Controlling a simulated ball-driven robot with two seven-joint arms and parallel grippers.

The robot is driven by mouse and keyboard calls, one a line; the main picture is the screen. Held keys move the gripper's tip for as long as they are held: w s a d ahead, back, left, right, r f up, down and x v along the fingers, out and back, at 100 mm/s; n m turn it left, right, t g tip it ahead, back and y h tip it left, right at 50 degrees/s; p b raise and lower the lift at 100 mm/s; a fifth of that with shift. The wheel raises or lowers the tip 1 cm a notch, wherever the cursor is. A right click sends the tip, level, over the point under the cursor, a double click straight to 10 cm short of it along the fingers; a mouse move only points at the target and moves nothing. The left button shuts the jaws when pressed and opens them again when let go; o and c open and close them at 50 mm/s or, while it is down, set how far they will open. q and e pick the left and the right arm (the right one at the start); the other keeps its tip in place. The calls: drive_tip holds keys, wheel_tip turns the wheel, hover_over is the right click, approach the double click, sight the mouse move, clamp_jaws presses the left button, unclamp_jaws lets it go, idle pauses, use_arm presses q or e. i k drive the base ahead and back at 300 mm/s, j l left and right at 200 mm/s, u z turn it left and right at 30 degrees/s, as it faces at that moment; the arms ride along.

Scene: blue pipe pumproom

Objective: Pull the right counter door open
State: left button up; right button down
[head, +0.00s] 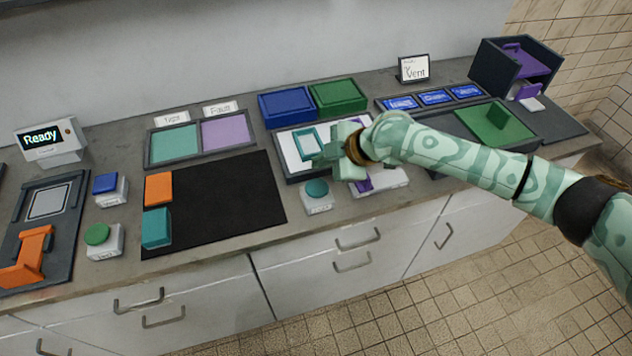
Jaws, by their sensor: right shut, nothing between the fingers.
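The right counter door (428,250) is a pale grey panel at the right end of the counter front. It looks closed, flush with the panels beside it. Its slanted metal handle (443,236) shows clearly, with nothing on it. My right gripper (328,160) is above the countertop, over a white tray with a teal frame, up and to the left of the handle and well apart from it. Its fingers are shut and look empty. My green patterned right arm reaches in from the right edge, above the counter's right part. My left gripper is not in view.
Drawer handles (352,262) sit left of the door. The countertop (225,245) holds a black mat (220,200), a teal button (317,192), coloured trays, and a dark box (485,68) at the far right. The tiled floor (480,310) before the door is clear.

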sight(461, 232)
drive_tip(key=z, duration=1.45)
